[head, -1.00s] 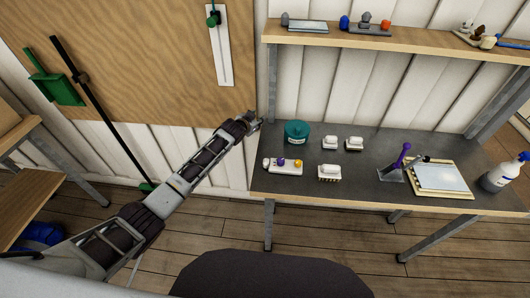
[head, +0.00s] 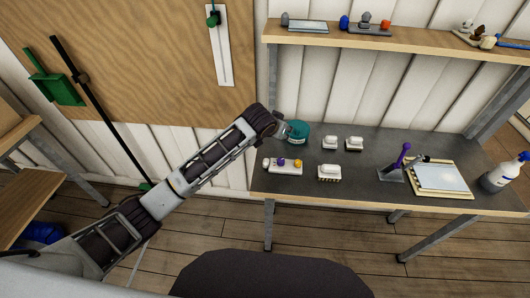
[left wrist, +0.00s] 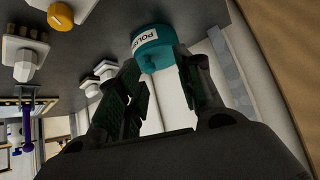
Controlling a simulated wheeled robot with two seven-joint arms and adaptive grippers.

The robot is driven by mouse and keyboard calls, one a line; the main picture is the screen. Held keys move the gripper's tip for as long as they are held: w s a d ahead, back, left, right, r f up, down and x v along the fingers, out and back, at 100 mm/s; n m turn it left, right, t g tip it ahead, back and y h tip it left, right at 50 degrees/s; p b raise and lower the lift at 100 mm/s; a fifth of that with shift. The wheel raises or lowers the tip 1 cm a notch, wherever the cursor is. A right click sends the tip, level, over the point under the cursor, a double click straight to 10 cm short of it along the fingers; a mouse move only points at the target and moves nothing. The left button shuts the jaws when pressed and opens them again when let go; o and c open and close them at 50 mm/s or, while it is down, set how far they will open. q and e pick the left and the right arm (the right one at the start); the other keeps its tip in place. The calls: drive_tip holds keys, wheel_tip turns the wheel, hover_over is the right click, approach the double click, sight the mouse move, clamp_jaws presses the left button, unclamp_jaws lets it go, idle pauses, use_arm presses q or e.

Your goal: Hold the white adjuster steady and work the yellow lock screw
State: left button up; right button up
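The white adjuster (head: 287,170) lies on the grey bench top near its left front edge. It carries a purple knob (head: 281,162) and the yellow lock screw (head: 298,163). In the left wrist view the yellow screw (left wrist: 61,16) shows at the top left, beside part of the white body (left wrist: 82,9). My left gripper (head: 287,131) is above the bench, behind the adjuster and apart from it. In the left wrist view its fingers (left wrist: 157,62) are spread, with a teal polish tin (left wrist: 158,46) beyond the tips. My right gripper is out of view.
The teal tin (head: 300,132) stands just behind the adjuster. Several white blocks, one (head: 329,173) right of the adjuster, sit nearby. A purple-handled tool (head: 401,158), a framed panel (head: 440,177) and a spray bottle (head: 499,174) stand farther right. A shelf (head: 400,43) hangs above.

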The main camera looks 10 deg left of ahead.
use_arm(q)
drive_tip(key=s+a+f+n+g+y, duration=0.2)
drive_tip(key=s+a+n+g+y, duration=0.1)
drive_tip(key=s, duration=0.6)
drive_tip(key=shift+a+f+n+g, duration=0.3)
drive_tip(key=shift+a+n+g, duration=0.4)
drive_tip(key=shift+a+n, duration=0.3)
drive_tip(key=shift+f, duration=0.1)
